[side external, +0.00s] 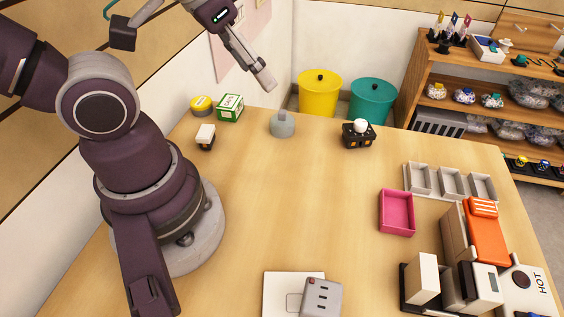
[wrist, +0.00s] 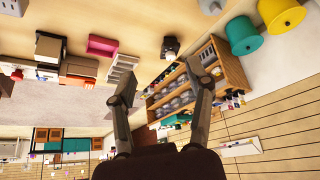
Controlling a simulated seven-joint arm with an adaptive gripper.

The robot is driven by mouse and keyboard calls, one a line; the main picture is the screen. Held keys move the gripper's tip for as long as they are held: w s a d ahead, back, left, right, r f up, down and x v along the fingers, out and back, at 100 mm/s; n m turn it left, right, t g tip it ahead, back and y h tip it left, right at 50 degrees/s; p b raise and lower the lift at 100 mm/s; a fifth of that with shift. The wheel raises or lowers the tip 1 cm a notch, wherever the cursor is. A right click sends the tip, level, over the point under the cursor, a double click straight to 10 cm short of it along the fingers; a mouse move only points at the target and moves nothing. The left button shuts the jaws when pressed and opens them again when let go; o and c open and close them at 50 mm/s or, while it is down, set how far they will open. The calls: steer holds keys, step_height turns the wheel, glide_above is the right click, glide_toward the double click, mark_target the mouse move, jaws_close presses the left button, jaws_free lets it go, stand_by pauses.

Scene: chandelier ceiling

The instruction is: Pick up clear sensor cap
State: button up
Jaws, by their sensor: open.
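A translucent grey, rounded piece with a small knob (side external: 282,126) stands on the table's far side; it may be the clear sensor cap, but I cannot tell for sure. It also seems to show as a grey shape at the top edge of the wrist view (wrist: 211,6). A black device with a white ball on top (side external: 358,134) stands to its right and also shows in the wrist view (wrist: 170,46). My gripper (side external: 264,79) is raised above and behind the grey piece, apart from it. In the wrist view its fingers (wrist: 160,70) are spread and empty.
A yellow tin (side external: 202,105), a green box (side external: 230,108) and a white-topped block (side external: 206,135) stand at left. A pink tray (side external: 397,212), grey bins (side external: 451,183) and an orange-topped unit (side external: 487,235) fill the right. The middle of the table is clear.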

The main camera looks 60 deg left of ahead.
steer(key=shift+o, duration=0.3)
steer(key=o, duration=0.6)
steer(key=shift+c, duration=0.2)
steer(key=n+g, duration=0.6)
steer(key=n, duration=0.8)
glide_above(283, 113)
steer(key=f, duration=0.9)
steer(key=shift+a+f, duration=0.25)
steer(key=shift+f, duration=0.05)
steer(key=f, duration=1)
steer(key=shift+d+f, duration=0.2)
steer(key=shift+f, duration=0.05)
